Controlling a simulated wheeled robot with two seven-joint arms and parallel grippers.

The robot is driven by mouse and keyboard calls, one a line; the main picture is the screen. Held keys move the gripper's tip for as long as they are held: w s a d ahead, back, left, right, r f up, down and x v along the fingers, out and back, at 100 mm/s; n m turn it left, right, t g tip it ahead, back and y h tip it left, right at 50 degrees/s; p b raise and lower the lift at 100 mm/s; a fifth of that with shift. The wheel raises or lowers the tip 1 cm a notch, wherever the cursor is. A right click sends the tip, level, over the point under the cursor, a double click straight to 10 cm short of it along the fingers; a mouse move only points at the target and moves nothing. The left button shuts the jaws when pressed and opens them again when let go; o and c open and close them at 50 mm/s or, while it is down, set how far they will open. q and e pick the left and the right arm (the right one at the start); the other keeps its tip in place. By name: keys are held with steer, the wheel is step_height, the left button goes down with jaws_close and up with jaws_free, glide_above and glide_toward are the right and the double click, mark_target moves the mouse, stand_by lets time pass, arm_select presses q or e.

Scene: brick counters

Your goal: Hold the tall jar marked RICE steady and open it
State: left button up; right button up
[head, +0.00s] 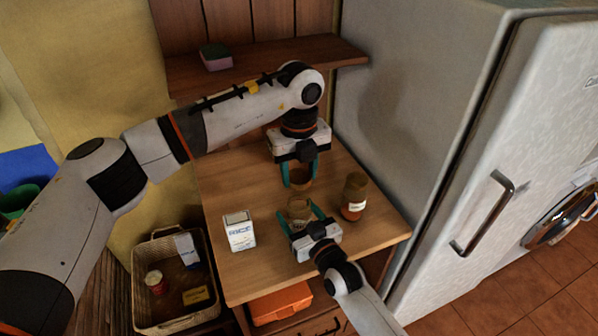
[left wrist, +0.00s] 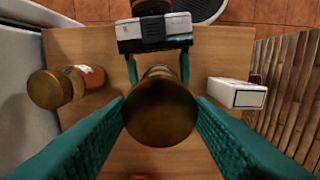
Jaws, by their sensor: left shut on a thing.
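The tall glass jar (head: 298,209) stands upright on the wooden table, with a pale label partly hidden by my right gripper. My right gripper (head: 301,213) has its teal fingers closed on both sides of the jar; it also shows at the top of the left wrist view (left wrist: 157,65). My left gripper (head: 300,181) points down and is shut on a round brass-brown lid (left wrist: 160,108). In the head view the lid (head: 300,174) appears above and apart from the jar. The lid hides most of the jar in the left wrist view.
A second lidded jar (head: 353,197) with an orange-brown body stands right of my grippers. A basket (head: 140,281) and an orange bin (head: 281,303) are lower down. The fridge (head: 440,130) bounds the right side.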

steer(key=shift+o, duration=0.7)
